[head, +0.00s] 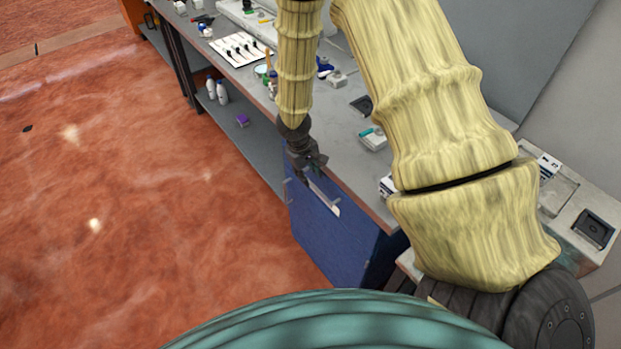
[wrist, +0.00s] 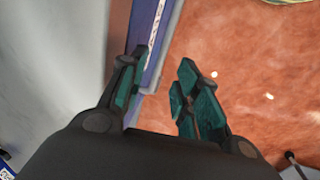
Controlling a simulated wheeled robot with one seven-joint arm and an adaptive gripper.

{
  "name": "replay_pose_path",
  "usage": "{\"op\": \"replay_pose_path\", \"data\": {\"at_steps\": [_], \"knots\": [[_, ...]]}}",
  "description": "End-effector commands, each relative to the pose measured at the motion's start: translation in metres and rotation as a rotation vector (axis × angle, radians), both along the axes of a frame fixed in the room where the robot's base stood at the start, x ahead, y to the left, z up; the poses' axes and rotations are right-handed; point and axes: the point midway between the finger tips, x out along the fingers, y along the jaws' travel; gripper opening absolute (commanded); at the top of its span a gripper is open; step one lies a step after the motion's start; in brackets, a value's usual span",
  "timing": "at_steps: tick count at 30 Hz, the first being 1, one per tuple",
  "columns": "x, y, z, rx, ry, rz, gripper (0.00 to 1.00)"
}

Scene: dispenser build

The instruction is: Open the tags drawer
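A blue drawer unit (head: 335,235) stands under the near end of the workbench. A pale strip, perhaps a handle or label, shows near the top of its front (head: 323,198). Any lettering that says tags is too small to read. My gripper (head: 308,168) is at the top edge of the blue unit, pointing down. In the wrist view my gripper (wrist: 162,65) is open, with its two dark green fingers apart. The blue edge (wrist: 137,22) with a grey bar (wrist: 171,45) beside it runs between the fingers, nearer the left one. I cannot tell whether either finger touches it.
The grey workbench (head: 345,150) holds several small parts and a white tool tray (head: 238,48). White bottles (head: 222,92) and a purple item (head: 243,120) sit on the lower shelf.

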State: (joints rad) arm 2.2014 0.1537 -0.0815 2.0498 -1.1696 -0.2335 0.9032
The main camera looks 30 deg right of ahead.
Motion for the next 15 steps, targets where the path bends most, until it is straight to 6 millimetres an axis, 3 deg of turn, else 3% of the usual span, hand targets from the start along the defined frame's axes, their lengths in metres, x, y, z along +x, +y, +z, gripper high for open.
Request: {"op": "replay_pose_path", "data": {"at_steps": [6, 15], "knots": [[0.000, -0.004, -0.023, -0.001, 0.002, 0.002, 0.32], [0.000, -0.008, -0.039, 0.000, 0.001, 0.000, 0.32]]}}
